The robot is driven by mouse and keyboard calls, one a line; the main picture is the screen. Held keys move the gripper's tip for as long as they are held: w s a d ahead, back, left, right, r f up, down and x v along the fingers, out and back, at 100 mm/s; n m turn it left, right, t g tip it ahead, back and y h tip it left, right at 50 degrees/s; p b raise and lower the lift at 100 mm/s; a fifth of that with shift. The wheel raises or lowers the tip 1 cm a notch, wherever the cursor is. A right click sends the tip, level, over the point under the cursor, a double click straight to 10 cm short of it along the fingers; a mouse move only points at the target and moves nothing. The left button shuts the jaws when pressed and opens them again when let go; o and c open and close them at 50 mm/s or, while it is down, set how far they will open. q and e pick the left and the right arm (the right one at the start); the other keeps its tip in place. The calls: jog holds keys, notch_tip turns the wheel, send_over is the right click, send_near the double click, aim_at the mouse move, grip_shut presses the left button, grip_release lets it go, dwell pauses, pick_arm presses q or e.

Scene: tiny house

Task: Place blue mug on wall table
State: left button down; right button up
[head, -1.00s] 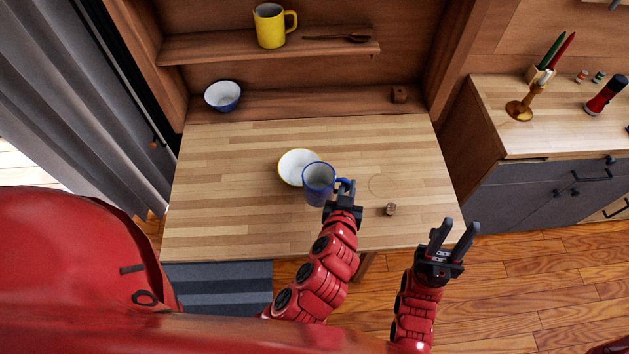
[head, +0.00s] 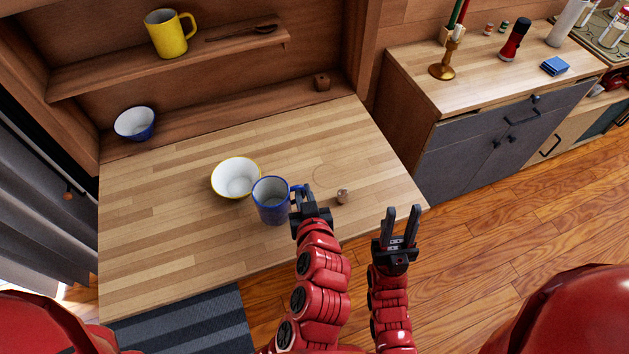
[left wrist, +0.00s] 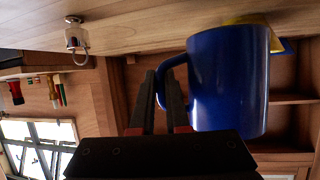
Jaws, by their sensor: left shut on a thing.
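The blue mug (head: 271,203) is upright at the wall table (head: 170,235), just in front of a white bowl with a yellow rim (head: 236,178). My left gripper (head: 304,194) is at the mug's right side and shut on its handle. In the left wrist view the mug (left wrist: 229,82) fills the right middle, with the gripper fingers (left wrist: 166,95) at its handle. Whether the mug's base touches the table top is hard to tell. My right gripper (head: 400,222) is open and empty, in front of the table's right edge.
A yellow mug (head: 169,33) is on the shelf. A grey cabinet (head: 480,150) stands right. The table's left part is clear.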

pick_arm(q)
jog(key=w+d, duration=0.1)
jog(key=w, duration=0.1)
jog(key=w+d+p, duration=0.1)
jog(key=w, duration=0.2)
jog(key=w+d, duration=0.1)
jog(key=w, duration=0.1)
jog(key=shift+w+d+p, duration=0.2)
jog(key=shift+w+p, duration=0.05)
jog(key=shift+p, duration=0.05)
jog(key=shift+w+f, duration=0.15)
jog(key=shift+f, duration=0.15)
notch_tip(320, 180, down, 3)
jog(key=shift+f+p, duration=0.1)
jog(key=shift+p, duration=0.25)
jog(key=shift+f, duration=0.15)
jog(key=c, duration=0.9)
grip_release()
